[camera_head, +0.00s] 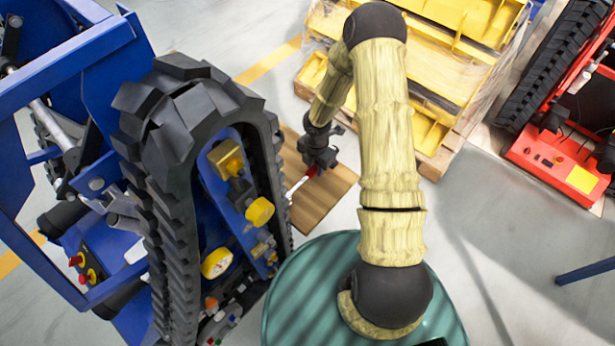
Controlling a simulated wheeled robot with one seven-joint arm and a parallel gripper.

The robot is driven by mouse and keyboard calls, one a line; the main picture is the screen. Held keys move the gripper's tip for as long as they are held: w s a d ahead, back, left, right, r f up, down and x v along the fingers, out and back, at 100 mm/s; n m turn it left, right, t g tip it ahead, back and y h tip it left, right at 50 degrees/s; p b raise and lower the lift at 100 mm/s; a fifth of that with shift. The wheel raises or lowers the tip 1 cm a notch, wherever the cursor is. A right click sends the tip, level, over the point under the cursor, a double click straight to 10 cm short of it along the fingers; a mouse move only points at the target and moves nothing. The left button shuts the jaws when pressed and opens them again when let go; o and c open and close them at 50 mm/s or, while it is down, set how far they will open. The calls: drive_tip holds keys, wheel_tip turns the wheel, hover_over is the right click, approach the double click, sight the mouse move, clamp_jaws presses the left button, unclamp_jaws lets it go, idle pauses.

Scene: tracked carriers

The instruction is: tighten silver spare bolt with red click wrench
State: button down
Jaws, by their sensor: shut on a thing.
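My gripper (318,164) is near the middle of the view, above a brown wooden surface (325,198). It is shut on the red click wrench (311,172); the red handle shows just below the jaws. The wrench's pale shaft points down and left toward the black track (178,170) of the blue tracked carrier (206,210). The wrench's far end is close to the track edge, and I cannot tell whether it touches anything. I cannot make out the silver spare bolt.
The blue carrier's frame (75,60) fills the left side. A pallet with yellow parts (440,60) stands behind my arm. A red tracked machine (550,160) stands at the right. Grey floor (470,270) is open at lower right, with a blue bar (585,271) at the edge.

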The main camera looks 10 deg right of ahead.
drive_tip(key=shift+r+p, duration=3)
drive_tip(key=shift+r, duration=0.45)
drive_tip(key=shift+f, duration=0.1)
drive_tip(key=m, duration=0.6)
drive_tip(key=shift+f+b, duration=0.1)
drive_tip(key=shift+b, duration=0.3)
drive_tip(key=m, duration=0.5)
drive_tip(key=shift+m, duration=0.4)
drive_tip(key=m+b, duration=0.1)
drive_tip(key=m, duration=0.6)
drive_tip(key=shift+f, duration=0.15)
drive_tip(key=m, duration=0.6)
drive_tip(key=shift+w, duration=0.1)
